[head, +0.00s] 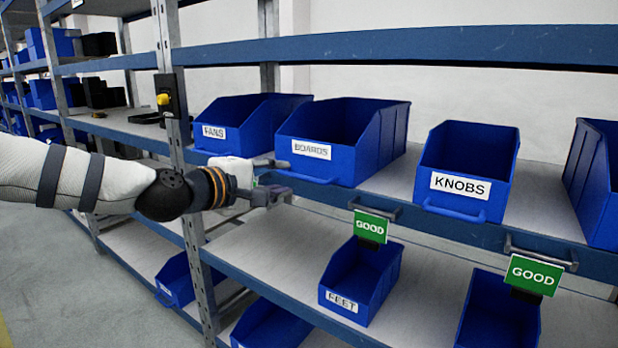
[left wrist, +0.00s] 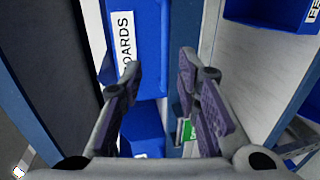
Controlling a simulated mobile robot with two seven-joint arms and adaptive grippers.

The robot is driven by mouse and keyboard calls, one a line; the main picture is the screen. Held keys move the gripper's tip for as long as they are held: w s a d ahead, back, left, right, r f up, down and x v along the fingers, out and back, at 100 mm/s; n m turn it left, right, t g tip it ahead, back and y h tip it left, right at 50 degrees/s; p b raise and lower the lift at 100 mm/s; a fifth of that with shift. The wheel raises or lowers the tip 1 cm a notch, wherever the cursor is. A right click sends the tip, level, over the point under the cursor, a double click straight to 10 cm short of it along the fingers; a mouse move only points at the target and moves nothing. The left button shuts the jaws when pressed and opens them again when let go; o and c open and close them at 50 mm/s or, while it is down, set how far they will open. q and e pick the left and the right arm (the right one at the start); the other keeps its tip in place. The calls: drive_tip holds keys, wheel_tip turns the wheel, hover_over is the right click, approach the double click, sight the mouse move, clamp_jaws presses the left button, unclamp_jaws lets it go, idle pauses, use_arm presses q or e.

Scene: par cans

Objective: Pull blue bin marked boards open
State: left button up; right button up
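The blue bin marked BOARDS (head: 345,160) stands on the middle shelf, with a white label and a blue handle (head: 306,178) low on its front. In the left wrist view the bin (left wrist: 150,45) is just beyond the fingertips, its label turned sideways. My left gripper (head: 280,179) is in front of the bin's lower left front, beside the handle. Its fingers (left wrist: 158,65) are spread, with nothing held between them. Whether a fingertip touches the handle I cannot tell. My right gripper is in neither view.
The blue FANS bin (head: 230,140) stands left of BOARDS, the KNOBS bin (head: 470,165) to the right. A metal shelf post (head: 180,120) rises near my left wrist. Green GOOD signs (head: 371,227) hang below the shelf's blue front beam. The FEET bin (head: 350,280) sits lower.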

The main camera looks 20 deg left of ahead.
sight(301, 178)
use_arm(q)
drive_tip(key=x, duration=0.3)
drive_tip(key=b+x, duration=0.1)
drive_tip(key=x, duration=0.2)
drive_tip(key=f+x, duration=0.1)
drive_tip(key=x, duration=0.2)
drive_tip(key=shift+s+r, duration=0.1)
drive_tip(key=shift+a+r, duration=0.1)
clamp_jaws()
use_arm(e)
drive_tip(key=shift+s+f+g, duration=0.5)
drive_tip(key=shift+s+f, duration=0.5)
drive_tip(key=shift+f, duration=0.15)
